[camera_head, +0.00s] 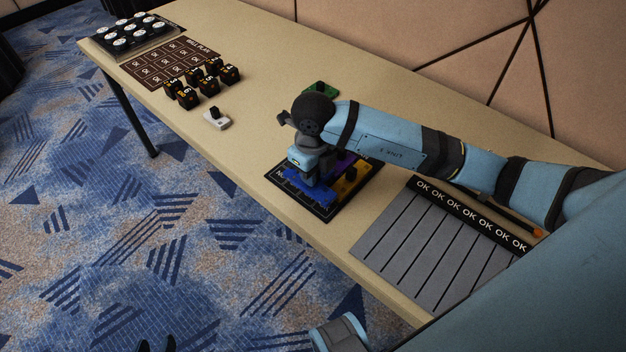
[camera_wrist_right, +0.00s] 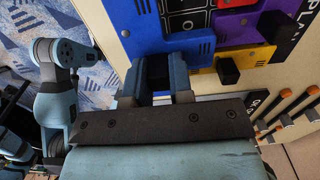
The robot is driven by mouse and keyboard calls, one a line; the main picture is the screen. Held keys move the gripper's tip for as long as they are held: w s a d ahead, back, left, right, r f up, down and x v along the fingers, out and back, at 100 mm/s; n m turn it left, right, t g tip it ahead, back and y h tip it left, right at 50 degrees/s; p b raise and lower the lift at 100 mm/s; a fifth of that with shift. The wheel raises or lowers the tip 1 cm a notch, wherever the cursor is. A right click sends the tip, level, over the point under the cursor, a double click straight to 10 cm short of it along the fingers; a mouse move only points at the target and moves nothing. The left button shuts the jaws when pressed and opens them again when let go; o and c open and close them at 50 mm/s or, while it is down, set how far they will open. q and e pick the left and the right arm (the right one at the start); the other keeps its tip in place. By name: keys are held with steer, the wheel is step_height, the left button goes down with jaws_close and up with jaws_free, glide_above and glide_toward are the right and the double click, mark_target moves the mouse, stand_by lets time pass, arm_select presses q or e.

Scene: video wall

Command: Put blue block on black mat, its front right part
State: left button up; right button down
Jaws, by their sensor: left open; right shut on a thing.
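The black mat (camera_head: 325,212) lies near the table's front edge, under my right arm. My right gripper (camera_head: 308,178) points down over it, and in the wrist view the fingers (camera_wrist_right: 156,88) are shut on the black knob of the blue block (camera_wrist_right: 191,44). In the head view the blue block (camera_head: 293,187) is over the mat's front part, partly hidden by my gripper. I cannot tell whether it touches the mat. A purple block (camera_head: 344,163) and a yellow block (camera_head: 346,189) are on the mat. My left gripper (camera_head: 157,345) is open and empty, low over the floor.
A red block (camera_wrist_right: 226,3) shows beside the purple one in the wrist view. A green block (camera_head: 320,89) lies behind the mat. A grey slotted board (camera_head: 425,250) with OK labels lies to the right. A white switch (camera_head: 216,121), black cubes (camera_head: 203,84) and a button tray (camera_head: 133,38) stand left.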

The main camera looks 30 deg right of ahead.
arm_select(q)
steer(key=shift+f, duration=0.15)
arm_select(e)
steer(key=shift+f, duration=1.45)
arm_select(q)
steer(key=shift+f, duration=0.1)
arm_select(e)
steer(key=shift+f, duration=0.1)
steer(key=c, duration=1)
jaws_free()
steer(key=shift+r, duration=0.55)
step_height(320, 180, up, 11)
steer(key=shift+p, duration=0.7)
arm_select(q)
steer(key=shift+s+a, duration=0.15)
arm_select(e)
steer(key=shift+r, duration=0.1)
